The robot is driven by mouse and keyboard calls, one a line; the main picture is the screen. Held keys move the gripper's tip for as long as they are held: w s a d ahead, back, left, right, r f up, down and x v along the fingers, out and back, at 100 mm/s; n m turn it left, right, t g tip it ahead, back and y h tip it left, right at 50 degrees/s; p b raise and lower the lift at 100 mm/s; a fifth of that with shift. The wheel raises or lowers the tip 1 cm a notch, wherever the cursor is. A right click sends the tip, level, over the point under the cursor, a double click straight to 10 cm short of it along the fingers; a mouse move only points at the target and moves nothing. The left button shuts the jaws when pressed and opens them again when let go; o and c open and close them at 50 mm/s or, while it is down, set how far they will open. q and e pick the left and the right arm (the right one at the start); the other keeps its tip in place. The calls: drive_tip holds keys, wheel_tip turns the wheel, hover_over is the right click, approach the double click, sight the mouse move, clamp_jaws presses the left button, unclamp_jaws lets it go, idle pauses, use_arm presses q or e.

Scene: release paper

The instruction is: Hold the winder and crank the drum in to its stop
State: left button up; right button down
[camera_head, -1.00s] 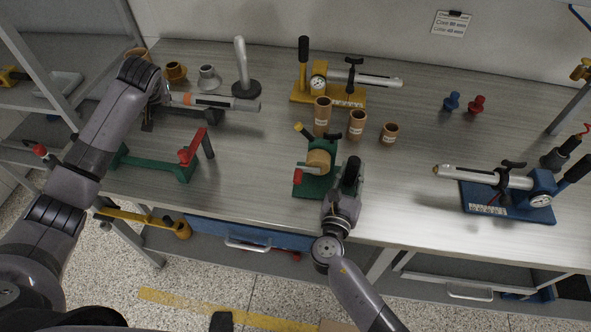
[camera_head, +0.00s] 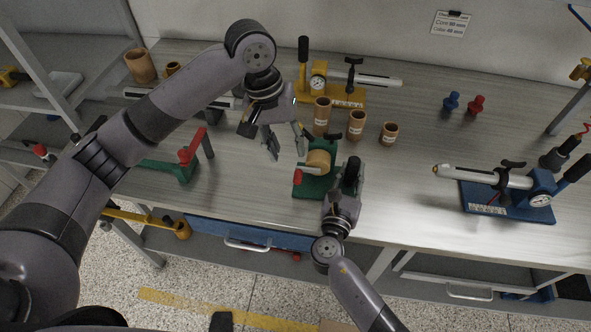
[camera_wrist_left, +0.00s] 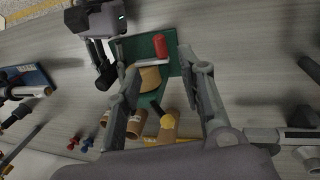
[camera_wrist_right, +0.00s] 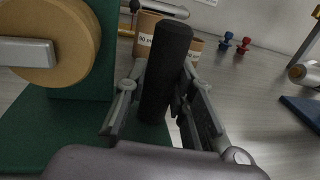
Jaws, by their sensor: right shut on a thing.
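The winder has a green base (camera_head: 312,190), a tan drum (camera_head: 318,160), a red crank handle (camera_head: 298,177) and a black upright grip (camera_wrist_right: 166,65). It stands near the table's front edge. My right gripper (camera_wrist_right: 160,95) is shut on the black grip, to the right of the drum. My left gripper (camera_head: 287,145) is open and empty, above and left of the winder. In the left wrist view, the drum (camera_wrist_left: 150,78) and red handle (camera_wrist_left: 162,45) show between the spread fingers.
Several tan cores (camera_head: 356,125) stand just behind the winder. A yellow-based tool (camera_head: 345,95) is at the back and a blue-based one (camera_head: 510,205) at the right. A green stand with a red lever (camera_head: 188,155) is left, partly under my left arm.

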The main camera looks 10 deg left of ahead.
sight(297, 175)
use_arm(q)
drive_tip(key=x, duration=0.9)
drive_tip(key=shift+w, duration=0.1)
drive_tip(key=shift+c, duration=0.2)
clamp_jaws()
